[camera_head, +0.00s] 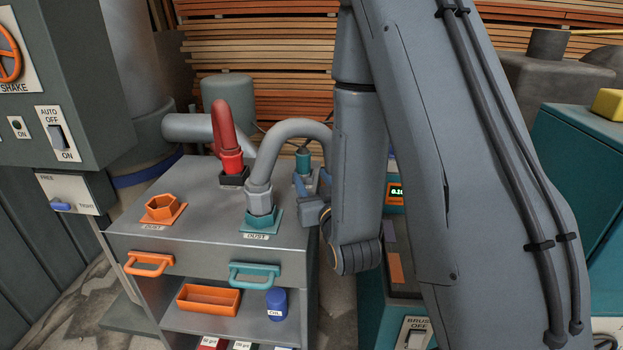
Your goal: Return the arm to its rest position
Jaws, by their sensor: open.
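My grey arm fills the middle and right of the head view, with its large link close to the camera and a thinner link hanging down to a rounded joint. My gripper (310,204) shows small at the left of that joint, beside the right edge of the grey cabinet (210,225). Its jaws are open, and I see nothing between them. The arm link hides part of the gripper. The gripper is just right of a grey curved hose (284,132), which ends in a teal hexagonal socket (262,219) labelled DUST; whether they touch I cannot tell.
An orange tray (208,299) and a blue jar (276,303) sit on the shelf below. A switch panel (58,133) stands left, a teal cabinet (585,190) right.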

